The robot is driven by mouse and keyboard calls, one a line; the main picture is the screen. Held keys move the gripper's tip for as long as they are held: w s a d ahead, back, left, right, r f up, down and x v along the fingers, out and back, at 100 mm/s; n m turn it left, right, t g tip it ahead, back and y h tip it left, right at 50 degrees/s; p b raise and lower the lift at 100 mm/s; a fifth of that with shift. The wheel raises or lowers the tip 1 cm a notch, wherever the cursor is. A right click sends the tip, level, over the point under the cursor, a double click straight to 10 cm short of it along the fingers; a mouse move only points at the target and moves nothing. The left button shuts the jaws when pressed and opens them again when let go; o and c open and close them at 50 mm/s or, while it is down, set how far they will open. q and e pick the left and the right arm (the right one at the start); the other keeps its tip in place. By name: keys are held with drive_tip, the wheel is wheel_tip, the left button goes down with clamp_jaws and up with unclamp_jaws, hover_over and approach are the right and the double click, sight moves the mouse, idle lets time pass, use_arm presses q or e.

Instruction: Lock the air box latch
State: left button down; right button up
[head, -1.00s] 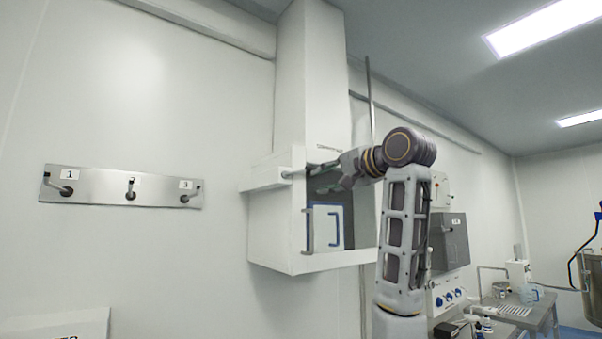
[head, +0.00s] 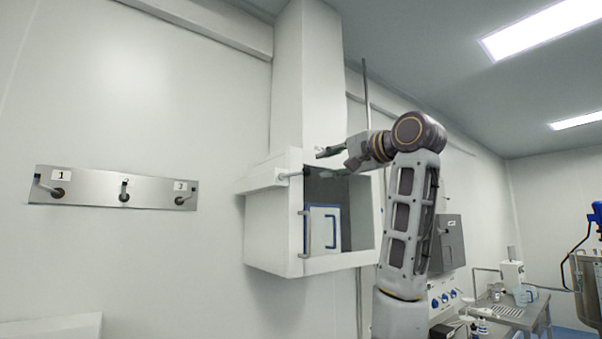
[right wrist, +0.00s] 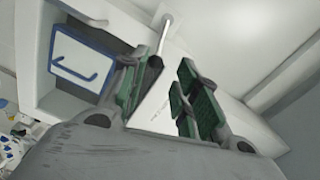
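The white air box (head: 272,232) hangs on the wall below a duct, with a dark opening or window on its front and a curved grey handle (head: 307,235) at its front left edge. The latch (head: 290,175), a thin metal rod, sits at the upper left of the front; it also shows in the right wrist view (right wrist: 165,35). My right gripper (head: 331,163) is open just right of the latch, in front of the box's upper part. Its green-padded fingers (right wrist: 165,95) are spread with nothing held between them. The rod's end shows near the left finger. My left gripper is out of view.
A blue-framed panel with a handle (head: 323,228) shows inside the front opening; it also shows in the right wrist view (right wrist: 84,60). A metal plate with numbered levers (head: 100,188) is on the left wall. Lab equipment (head: 445,293) stands at the right. The space left of the box is clear.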

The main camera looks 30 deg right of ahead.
sight(297, 172)
drive_tip(key=w+p, duration=0.1)
drive_tip(key=w, duration=0.2)
drive_tip(key=w+p, duration=0.1)
drive_tip(key=w, duration=0.3)
drive_tip(key=w+p, duration=0.1)
drive_tip(key=w, duration=0.2)
drive_tip(key=shift+w+a+f, duration=0.1)
drive_tip(key=shift+w+a, duration=0.2)
drive_tip(key=shift+a, duration=0.1)
drive_tip(key=shift+w+a+f+p, duration=0.1)
drive_tip(key=shift+w+p, duration=0.45)
drive_tip(key=shift+w, duration=0.5)
drive_tip(key=shift+c, duration=0.5)
drive_tip(key=c, duration=0.5)
drive_tip(key=shift+a, duration=0.15)
clamp_jaws()
